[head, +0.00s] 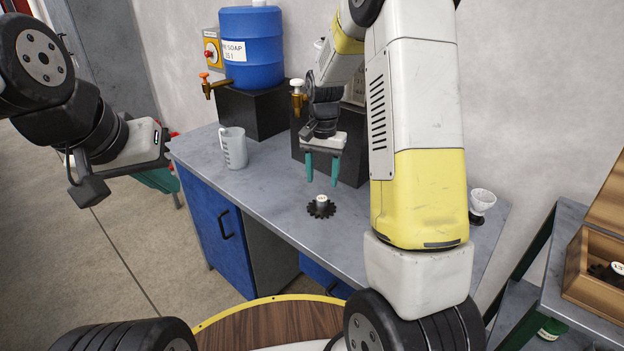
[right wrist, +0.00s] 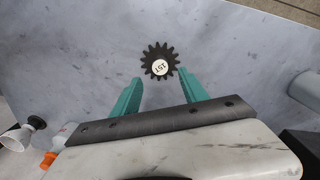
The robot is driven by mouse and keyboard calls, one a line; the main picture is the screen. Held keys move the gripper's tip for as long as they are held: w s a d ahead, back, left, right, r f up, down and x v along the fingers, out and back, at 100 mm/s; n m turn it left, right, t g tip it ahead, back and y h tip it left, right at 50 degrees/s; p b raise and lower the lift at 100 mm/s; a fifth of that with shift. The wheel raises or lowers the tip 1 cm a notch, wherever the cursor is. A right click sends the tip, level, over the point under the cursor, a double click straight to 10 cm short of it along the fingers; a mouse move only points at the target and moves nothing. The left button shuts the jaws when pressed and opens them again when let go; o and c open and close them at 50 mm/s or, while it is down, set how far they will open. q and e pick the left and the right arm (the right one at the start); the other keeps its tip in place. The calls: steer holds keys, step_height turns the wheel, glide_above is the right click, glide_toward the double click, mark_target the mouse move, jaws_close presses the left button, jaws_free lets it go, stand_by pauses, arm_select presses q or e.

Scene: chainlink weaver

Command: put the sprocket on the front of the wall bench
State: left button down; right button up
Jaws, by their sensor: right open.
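The sprocket (head: 321,207) is a dark toothed wheel with a white hub, lying flat on the grey top of the wall bench (head: 272,200) near its front edge. In the right wrist view the sprocket (right wrist: 160,62) shows a "15T" label, just beyond the fingertips. My right gripper (head: 322,184) is open and empty, pointing down above the sprocket with its teal fingers apart. It also shows in the right wrist view (right wrist: 159,75). My left gripper (head: 165,180) is at the far left, away from the bench; its fingers are mostly hidden.
A white cup (head: 482,201) is at the right end. A wooden box (head: 597,290) with another sprocket is on a side table. The bench front is otherwise clear.

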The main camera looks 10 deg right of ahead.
steer(key=s+r+n+t, duration=0.15)
steer(key=s+r, duration=0.45)
steer(key=r, duration=0.6)
steer(key=s+a+r+n+t+y, duration=0.1)
steer(key=s+r+n+t, duration=0.1)
steer(key=s, duration=0.7)
steer(key=s+a+r+n+t+y, duration=0.1)
steer(key=s+r+n+t, duration=0.1)
steer(key=s+r, duration=0.3)
steer(key=s+n, duration=0.1)
steer(key=s, duration=0.3)
steer(key=shift+s+t, duration=0.2)
steer(key=shift+t, duration=0.15)
